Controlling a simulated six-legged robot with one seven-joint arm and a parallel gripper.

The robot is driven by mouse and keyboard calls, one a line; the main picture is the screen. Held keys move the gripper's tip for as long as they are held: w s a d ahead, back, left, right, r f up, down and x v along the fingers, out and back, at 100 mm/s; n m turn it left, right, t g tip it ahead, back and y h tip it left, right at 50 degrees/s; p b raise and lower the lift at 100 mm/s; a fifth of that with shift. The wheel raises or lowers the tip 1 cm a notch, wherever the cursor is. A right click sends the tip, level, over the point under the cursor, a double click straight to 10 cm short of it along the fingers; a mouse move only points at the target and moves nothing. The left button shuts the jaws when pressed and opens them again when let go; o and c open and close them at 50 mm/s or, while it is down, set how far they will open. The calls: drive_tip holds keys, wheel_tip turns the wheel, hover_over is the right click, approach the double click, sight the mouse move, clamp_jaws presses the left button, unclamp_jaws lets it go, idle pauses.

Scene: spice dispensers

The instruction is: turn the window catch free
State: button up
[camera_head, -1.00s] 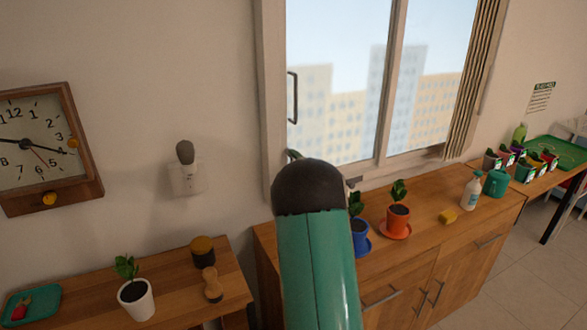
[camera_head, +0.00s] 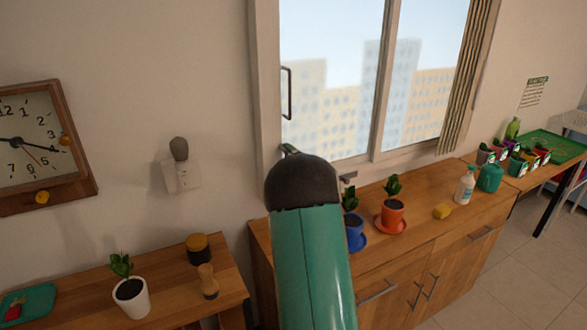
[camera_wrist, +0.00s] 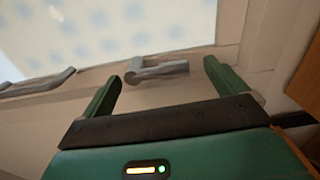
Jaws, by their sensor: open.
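The window catch (camera_wrist: 157,70) is a grey bent lever on the pale window frame. In the wrist view it lies between the fingertips of my gripper (camera_wrist: 162,71), with a visible gap on each side. My gripper is open, its two green fingers spread, and it holds nothing. In the camera_head view my green arm with its dark rounded joint covers the lower left window corner. It hides the catch and most of my gripper; only a bit of green finger shows above the joint.
A dark pull handle (camera_head: 288,93) is on the window's left frame. A wooden shelf (camera_head: 75,281) with a white pot (camera_head: 132,297) is at lower left.

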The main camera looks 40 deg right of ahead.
drive_tip(key=v, duration=1.4)
drive_tip(key=shift+w, duration=0.15)
drive_tip(key=a+r+m+g, duration=0.3)
drive_tip(key=a+r+m, duration=0.15)
drive_tip(key=a, duration=0.45)
drive_tip(key=a+r+m+g, duration=0.25)
drive_tip(key=a+m, duration=0.35)
drive_tip(key=a, duration=0.3)
drive_tip(key=s+a+f+m+g+y, duration=0.1)
drive_tip(key=s+a+m+g+y, duration=0.1)
drive_tip(key=s+a, duration=0.8)
drive_tip(key=s+a+f+m+g+y, duration=0.1)
drive_tip(key=s+a+m+g+y, duration=0.2)
drive_tip(key=s+a, duration=0.6)
drive_tip(key=a+g, duration=0.1)
drive_tip(key=a, duration=0.4)
drive_tip(key=shift+s+f, duration=0.3)
drive_tip(key=shift+s, duration=0.05)
drive_tip(key=shift+a, duration=0.1)
